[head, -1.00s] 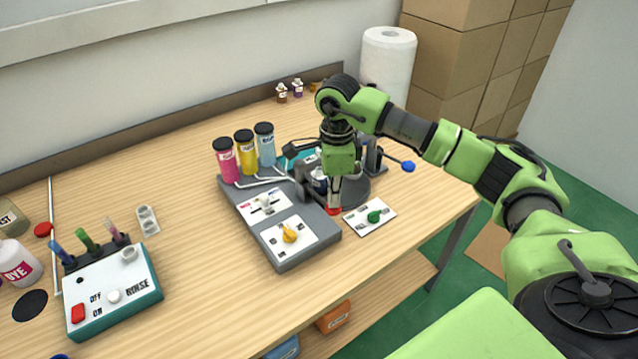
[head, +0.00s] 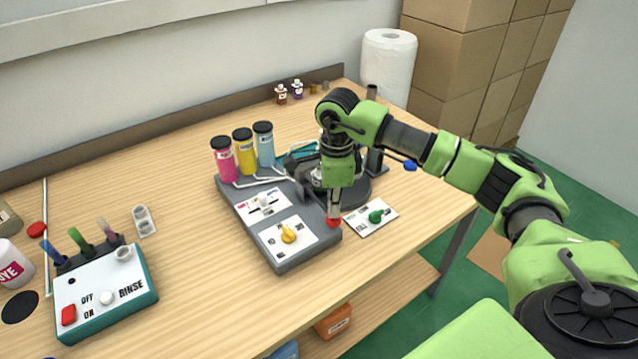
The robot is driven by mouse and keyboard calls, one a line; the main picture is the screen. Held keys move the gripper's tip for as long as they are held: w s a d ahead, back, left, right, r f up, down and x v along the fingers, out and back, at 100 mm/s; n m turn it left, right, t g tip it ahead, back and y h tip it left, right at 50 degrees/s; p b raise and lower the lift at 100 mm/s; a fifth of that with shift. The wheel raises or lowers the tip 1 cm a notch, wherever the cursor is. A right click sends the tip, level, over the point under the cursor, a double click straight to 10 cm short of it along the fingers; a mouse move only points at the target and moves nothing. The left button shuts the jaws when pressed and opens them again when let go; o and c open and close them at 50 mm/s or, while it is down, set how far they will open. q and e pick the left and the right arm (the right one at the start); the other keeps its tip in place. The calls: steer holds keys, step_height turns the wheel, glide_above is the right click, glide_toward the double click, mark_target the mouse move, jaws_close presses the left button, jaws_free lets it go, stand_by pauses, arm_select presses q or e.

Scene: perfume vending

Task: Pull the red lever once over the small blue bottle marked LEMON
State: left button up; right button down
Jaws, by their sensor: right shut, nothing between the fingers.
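My right gripper (head: 334,214) is shut with nothing between its fingers. Its fingertips point down at the red knob (head: 333,223) of a lever, beside the right edge of the grey dispenser (head: 300,262). The fingertips appear to touch the knob from above or behind; I cannot tell exactly. The gripper and wrist cover most of the dark round turntable (head: 357,192) and the lever's arm. The small blue LEMON bottle cannot be made out; the gripper hides the area where bottles stand. My left gripper is not in view.
Pink (head: 225,160), yellow (head: 245,153) and light-blue (head: 264,145) jars stand behind the dispenser. A blue knob (head: 410,165) and a plate with a green knob (head: 376,216) lie to the right. A rinse box (head: 105,292) stands front left.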

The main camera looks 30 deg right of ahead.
steer(key=shift+f, duration=0.25)
steer(key=shift+r, duration=0.15)
step_height(320, 180, up, 9)
steer(key=p, duration=0.5)
steer(key=shift+r+p, duration=0.2)
steer(key=shift+p, duration=0.15)
steer(key=shift+a, duration=0.1)
stand_by(1.2)
